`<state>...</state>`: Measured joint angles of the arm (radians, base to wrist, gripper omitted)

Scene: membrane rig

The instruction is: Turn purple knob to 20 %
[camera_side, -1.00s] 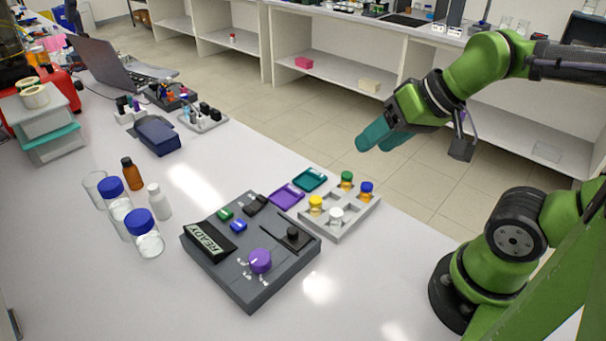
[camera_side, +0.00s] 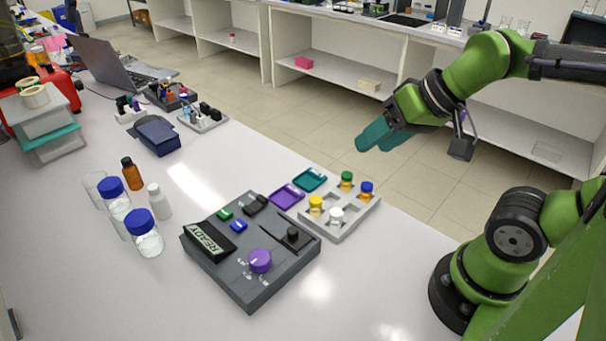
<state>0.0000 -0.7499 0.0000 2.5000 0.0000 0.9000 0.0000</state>
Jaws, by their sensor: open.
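The purple knob (camera_side: 260,261) sits on the front part of the dark grey control box (camera_side: 213,271). Small white marks lie around its lower side, too small to read. A pale pointer line shows on the knob's top. The box's display (camera_side: 206,238) reads READY. My gripper (camera_side: 372,142) has teal fingers and is open and empty. It hangs in the air up and to the right of the box, well apart from the knob.
Beside the knob are a black joystick or slider (camera_side: 292,234), a green button (camera_side: 225,214) and a blue button (camera_side: 238,226). A grey rack (camera_side: 346,231) with several capped vials stands right of the box. Bottles (camera_side: 146,240) stand left. Purple (camera_side: 287,195) and teal (camera_side: 310,179) trays lie behind.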

